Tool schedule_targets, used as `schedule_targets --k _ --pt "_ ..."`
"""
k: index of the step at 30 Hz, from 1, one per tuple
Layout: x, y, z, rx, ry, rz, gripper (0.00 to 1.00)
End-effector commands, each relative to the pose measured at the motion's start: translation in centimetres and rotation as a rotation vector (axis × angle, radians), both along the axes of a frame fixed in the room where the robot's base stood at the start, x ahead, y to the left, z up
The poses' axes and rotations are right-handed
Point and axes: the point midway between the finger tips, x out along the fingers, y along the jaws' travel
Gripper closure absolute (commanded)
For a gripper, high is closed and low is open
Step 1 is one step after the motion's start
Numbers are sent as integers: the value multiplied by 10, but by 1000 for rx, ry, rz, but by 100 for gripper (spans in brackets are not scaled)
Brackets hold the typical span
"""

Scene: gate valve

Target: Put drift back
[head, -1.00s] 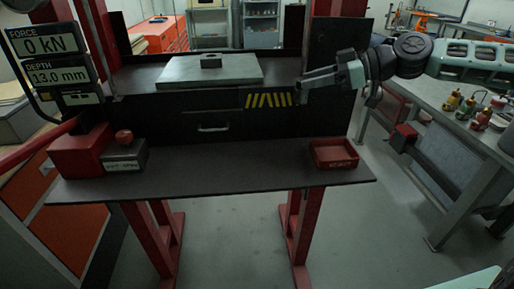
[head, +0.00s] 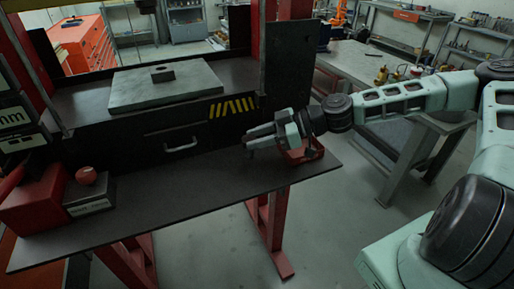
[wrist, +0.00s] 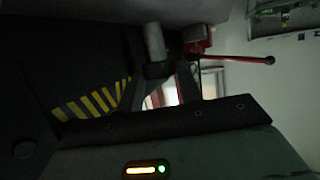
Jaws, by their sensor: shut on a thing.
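My gripper (head: 252,138) is in front of the press at the right, over the right end of the lower shelf. Its fingers point left and are shut on the drift. In the wrist view a short grey rod, seemingly the drift (wrist: 154,40), shows by the fingers; in the head view it is too small to make out. The small red tray (head: 312,151) sits on the shelf's right end, partly hidden behind my gripper. I cannot tell its contents now.
The dark lower shelf (head: 180,205) is clear in the middle. A grey plate (head: 165,85) with a small block lies on the press bed above a drawer handle (head: 181,147). Yellow stripes (head: 232,107) mark the bed front.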

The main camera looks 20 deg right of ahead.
Motion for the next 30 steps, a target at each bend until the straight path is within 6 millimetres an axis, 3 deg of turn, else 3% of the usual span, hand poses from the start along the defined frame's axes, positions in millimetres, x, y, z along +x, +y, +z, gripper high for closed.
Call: schedule_targets --k 9,21,22,23,24,30 --pt "0 0 -34 2 2 0 100" --pt "0 0 -43 0 -1 0 100" --pt "0 0 -42 0 -1 0 56" --pt "0 0 -41 -1 0 0 48" --pt "0 0 -41 0 -1 0 43" --pt "0 0 -41 -1 0 0 43"
